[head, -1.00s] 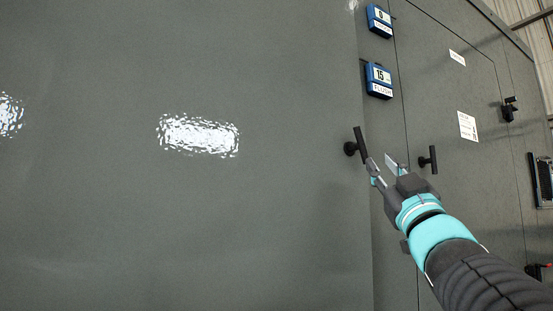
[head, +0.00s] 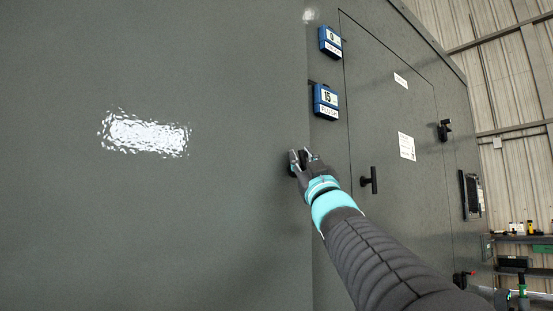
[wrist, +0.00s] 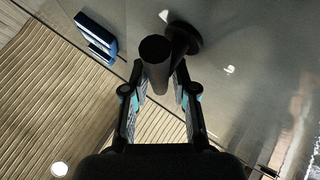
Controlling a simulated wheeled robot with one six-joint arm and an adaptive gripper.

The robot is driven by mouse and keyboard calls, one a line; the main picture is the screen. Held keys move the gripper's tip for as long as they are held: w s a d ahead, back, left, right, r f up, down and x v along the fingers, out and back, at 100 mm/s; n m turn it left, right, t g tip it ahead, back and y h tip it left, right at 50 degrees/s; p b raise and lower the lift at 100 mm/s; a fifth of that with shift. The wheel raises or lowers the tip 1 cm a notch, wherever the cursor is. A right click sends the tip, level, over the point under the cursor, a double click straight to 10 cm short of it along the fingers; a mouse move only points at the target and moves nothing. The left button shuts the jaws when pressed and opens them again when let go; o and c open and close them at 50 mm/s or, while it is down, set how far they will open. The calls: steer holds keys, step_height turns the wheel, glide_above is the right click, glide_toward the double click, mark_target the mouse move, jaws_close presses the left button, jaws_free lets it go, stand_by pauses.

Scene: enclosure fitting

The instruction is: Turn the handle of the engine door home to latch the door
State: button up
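The engine door appears to be the large grey panel (head: 200,220) filling the left of the head view. Its black T-shaped handle (wrist: 155,56) shows in the wrist view, its bar end-on toward the camera and its round base on the panel behind. My gripper (head: 299,158) is at this handle near the panel's right edge and hides most of it in the head view. In the wrist view the two fingers stand apart on either side of the bar, with a small gap visible at the right. The handle's exact angle is hard to tell.
A second black handle (head: 369,180) sits on the narrower door to the right. Two blue display boxes (head: 330,41) (head: 326,101) are fixed above my gripper. A black latch (head: 445,130) and a dark panel (head: 470,195) lie farther right.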

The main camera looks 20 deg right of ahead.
jaws_close()
steer(key=shift+w+d+m+g+h+b, duration=0.1)
steer(key=shift+m+g+h+b, duration=0.3)
steer(key=shift+m+h, duration=0.65)
steer(key=shift+s+d+m+g+h+b, duration=0.15)
steer(key=shift+m+g+h+b, duration=0.25)
steer(key=shift+m+h, duration=0.6)
steer(key=shift+w+d+m+g+h+b, duration=0.25)
steer(key=shift+m+h+b, duration=0.4)
steer(key=shift+m, duration=0.7)
steer(key=shift+a+r, duration=0.1)
steer(key=shift+a, duration=0.05)
jaws_free()
steer(key=shift+s, duration=0.15)
